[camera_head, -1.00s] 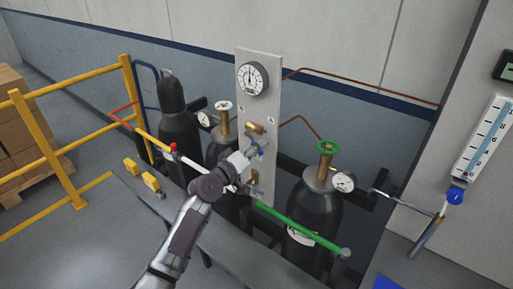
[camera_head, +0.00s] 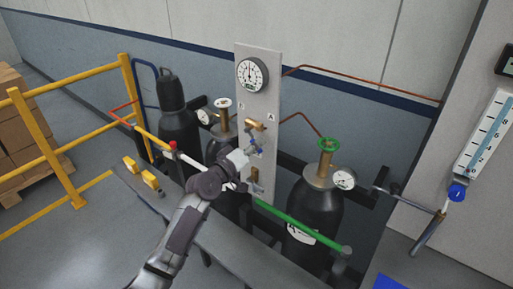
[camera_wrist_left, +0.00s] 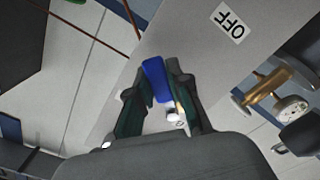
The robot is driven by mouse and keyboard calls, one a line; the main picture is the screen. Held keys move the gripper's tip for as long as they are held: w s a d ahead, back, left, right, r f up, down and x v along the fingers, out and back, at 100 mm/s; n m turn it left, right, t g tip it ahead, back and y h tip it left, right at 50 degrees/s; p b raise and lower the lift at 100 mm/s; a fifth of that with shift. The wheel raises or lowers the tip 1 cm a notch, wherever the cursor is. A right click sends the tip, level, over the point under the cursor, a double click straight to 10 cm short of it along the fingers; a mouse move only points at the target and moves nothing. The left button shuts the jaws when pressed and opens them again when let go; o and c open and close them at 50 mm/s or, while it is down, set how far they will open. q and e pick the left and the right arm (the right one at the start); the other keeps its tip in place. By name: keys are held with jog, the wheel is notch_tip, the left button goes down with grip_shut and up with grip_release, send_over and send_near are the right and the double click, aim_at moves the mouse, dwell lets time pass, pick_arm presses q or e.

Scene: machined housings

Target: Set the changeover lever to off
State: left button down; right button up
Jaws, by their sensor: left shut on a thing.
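The changeover lever shows as a blue handle (camera_wrist_left: 156,78) in the left wrist view, between the two dark fingers of my left gripper (camera_wrist_left: 155,95). My left gripper (camera_head: 253,150) is shut on this handle, in front of the tall grey panel (camera_head: 258,60). In the head view the fingers and wrist partly hide the lever, so its exact angle is hard to tell. A brass valve body (camera_head: 256,125) sits on the panel just above the fingers. A white OFF label (camera_wrist_left: 231,20) shows in the wrist view, apart from the handle. My right gripper is out of view.
A round gauge (camera_head: 252,75) tops the panel. Dark gas cylinders stand on both sides, one with a green handwheel (camera_head: 328,145). A green bar (camera_head: 310,232) crosses in front of the right cylinder. A yellow railing (camera_head: 65,170) stands at left.

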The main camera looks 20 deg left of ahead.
pick_arm(q)
jog(key=shift+w+a+f+m+b, duration=0.3)
jog(key=shift+a+m+b, duration=0.3)
jog(key=shift+m+b, duration=1.05)
jog(key=shift+w+a+f+m+b, duration=0.15)
jog(key=shift+a+f+m+b, duration=0.35)
jog(key=shift+m+b, duration=1.1)
jog(key=shift+w+a+f+m+b, duration=0.25)
jog(key=shift+a+m+b, duration=0.5)
jog(key=shift+m+b, duration=0.85)
jog(key=shift+r, duration=0.1)
jog(key=c, duration=1.1)
grip_release()
jog(key=shift+o, duration=0.2)
jog(key=shift+s+a, duration=0.1)
jog(key=shift+s+a, duration=0.1)
jog(key=shift+s, duration=0.15)
jog(key=v, duration=1.1)
